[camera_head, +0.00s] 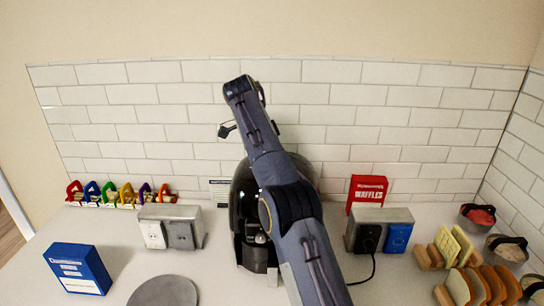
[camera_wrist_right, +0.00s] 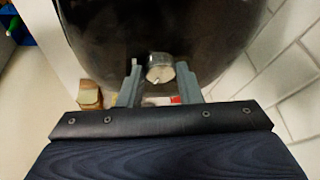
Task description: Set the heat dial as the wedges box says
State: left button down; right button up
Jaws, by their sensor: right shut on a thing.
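A rounded black appliance (camera_head: 243,205) stands at the middle of the counter, largely hidden by my right arm in the head view. In the right wrist view a round silver dial (camera_wrist_right: 160,67) sits on its dark shell (camera_wrist_right: 160,25). My right gripper (camera_wrist_right: 159,80) is shut on the dial, with one finger on each side. A small pale mark shows on the dial; its setting cannot be read.
A red waffles box (camera_head: 367,190) stands behind a metal socket block (camera_head: 380,232) with a cord. Another socket block (camera_head: 171,228) is at left, near coloured clips (camera_head: 120,194). Bread racks (camera_head: 480,285) fill the right. A grey disc (camera_head: 163,292) lies in front.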

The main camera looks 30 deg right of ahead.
jog(key=shift+f, duration=0.1)
dwell(0.6)
jog(key=o, duration=0.7)
